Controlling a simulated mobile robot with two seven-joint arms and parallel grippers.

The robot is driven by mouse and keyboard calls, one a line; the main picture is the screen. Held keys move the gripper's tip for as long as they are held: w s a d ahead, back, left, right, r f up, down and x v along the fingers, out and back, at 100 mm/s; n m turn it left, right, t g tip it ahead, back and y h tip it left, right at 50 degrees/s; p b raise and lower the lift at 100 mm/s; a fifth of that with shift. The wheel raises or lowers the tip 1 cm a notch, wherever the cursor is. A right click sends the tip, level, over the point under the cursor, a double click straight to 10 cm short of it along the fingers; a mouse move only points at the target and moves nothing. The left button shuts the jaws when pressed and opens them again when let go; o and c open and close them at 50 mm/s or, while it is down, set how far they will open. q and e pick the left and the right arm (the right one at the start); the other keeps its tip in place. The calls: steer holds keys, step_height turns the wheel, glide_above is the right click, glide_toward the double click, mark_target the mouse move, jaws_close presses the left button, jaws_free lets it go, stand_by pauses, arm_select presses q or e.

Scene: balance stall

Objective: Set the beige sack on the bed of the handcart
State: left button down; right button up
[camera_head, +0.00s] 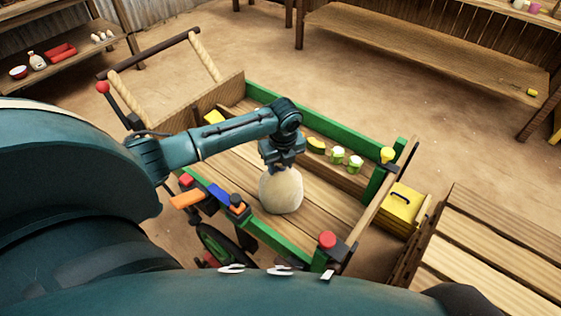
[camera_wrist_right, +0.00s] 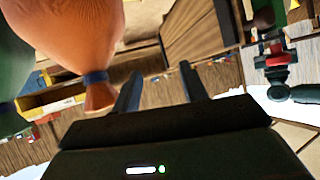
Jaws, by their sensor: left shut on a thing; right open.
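The beige sack (camera_head: 282,192) hangs upright under my left gripper (camera_head: 282,164), which is shut on its top. The sack is over the plank bed (camera_head: 240,172) of the handcart, near its front side in the head view. I cannot tell whether its bottom touches the planks. The handcart has green side rails (camera_head: 262,92) and rope-wrapped handles at the back left. My right gripper (camera_wrist_right: 160,82) is open and empty between its fingers in the right wrist view; the head view does not show it.
On the cart's far side are green-and-white cups (camera_head: 354,162) and a yellow item (camera_head: 316,145). A red knob (camera_head: 327,240) tops the near corner. A yellow box (camera_head: 401,203) stands right of the cart. An orange sack (camera_wrist_right: 75,35) hangs left of my right gripper.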

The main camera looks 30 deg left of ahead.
arm_select(q)
steer(key=c, duration=1.3)
jaws_free()
steer(key=o, duration=0.4)
steer(key=shift+o, duration=0.2)
steer(key=shift+r, duration=0.1)
steer(key=r, duration=0.4)
steer(key=d+r+p, duration=0.1)
steer(key=r, duration=0.3)
steer(key=s+r, duration=0.1)
steer(key=r, duration=0.3)
steer(key=shift+d, duration=0.15)
steer(key=shift+f, duration=0.1)
